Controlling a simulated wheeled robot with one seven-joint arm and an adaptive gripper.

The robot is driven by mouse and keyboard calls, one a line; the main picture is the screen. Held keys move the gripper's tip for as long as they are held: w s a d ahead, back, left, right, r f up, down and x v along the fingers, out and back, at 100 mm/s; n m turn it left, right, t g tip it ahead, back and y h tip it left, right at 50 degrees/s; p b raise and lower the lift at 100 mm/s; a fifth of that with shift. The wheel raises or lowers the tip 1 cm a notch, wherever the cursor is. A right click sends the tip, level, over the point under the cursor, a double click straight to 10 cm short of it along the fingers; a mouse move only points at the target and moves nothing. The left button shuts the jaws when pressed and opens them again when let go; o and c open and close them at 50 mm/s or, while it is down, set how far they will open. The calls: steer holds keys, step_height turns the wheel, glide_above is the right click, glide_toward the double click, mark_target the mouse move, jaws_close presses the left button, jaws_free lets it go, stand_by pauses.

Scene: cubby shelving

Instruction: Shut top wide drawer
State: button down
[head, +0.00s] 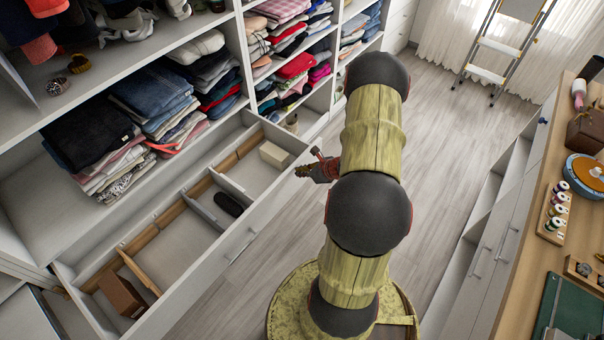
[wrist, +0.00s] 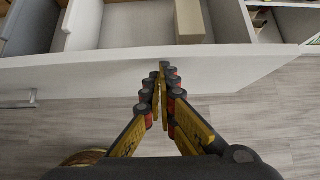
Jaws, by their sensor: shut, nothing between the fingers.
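The wide drawer (head: 232,245) is pulled open below the shelves of folded clothes. Its white front panel runs diagonally in the head view, with a thin bar handle (head: 240,247) near the middle. In the wrist view the drawer front (wrist: 90,80) crosses the picture, and its handle (wrist: 18,100) is at the left. My gripper (wrist: 162,72) is shut and empty, its fingertips at the drawer front, right of the handle; I cannot tell whether they touch it. In the head view my gripper (head: 303,171) is near the drawer's right end, partly hidden by my arm.
The drawer holds a brown box (head: 121,296), a dark oval item (head: 229,205) and a beige box (head: 274,155) between dividers. A wooden-topped counter (head: 508,215) with drawers stands at the right. A stepladder (head: 492,75) is at the back. The floor between is clear.

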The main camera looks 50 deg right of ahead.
steer(key=w+a, duration=0.1)
steer(key=w, duration=3.7)
steer(key=shift+w+a, duration=0.2)
steer(key=shift+r, duration=0.15)
